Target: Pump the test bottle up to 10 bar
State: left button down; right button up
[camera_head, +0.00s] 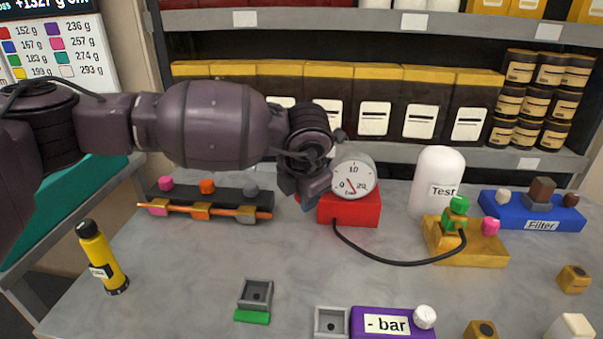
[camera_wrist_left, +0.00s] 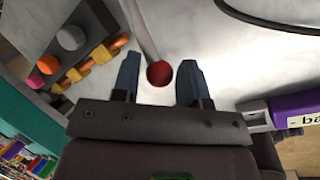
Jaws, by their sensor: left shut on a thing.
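The red pump box (camera_head: 349,212) stands at the middle of the table, with a round white gauge (camera_head: 353,178) marked 0, 10 and 20 on top. The gauge has a red needle; I cannot read its value surely. A black hose (camera_head: 385,258) runs from the box to the yellow block (camera_head: 482,250) with a green valve (camera_head: 457,212). The white Test bottle (camera_head: 437,170) stands upright just behind that block. My left gripper (camera_head: 309,198) is beside the pump box, shut on a red ball knob (camera_wrist_left: 160,74) at the end of a grey rod.
A dark rack (camera_head: 263,202) with coloured knobs stands left of the pump. A yellow-black bottle (camera_head: 102,258) is front left. A blue Filter block (camera_head: 531,212) is at right, a purple bar block (camera_head: 393,324) in front. Shelves with boxes stand behind.

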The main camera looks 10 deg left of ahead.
pick_arm(q)
jog(key=f, duration=0.1)
jog(key=s+f, duration=0.1)
jog(key=f, duration=0.1)
jog(key=shift+s+p, duration=0.1)
jog(key=shift+p, duration=0.3)
jog(key=shift+f, duration=0.95)
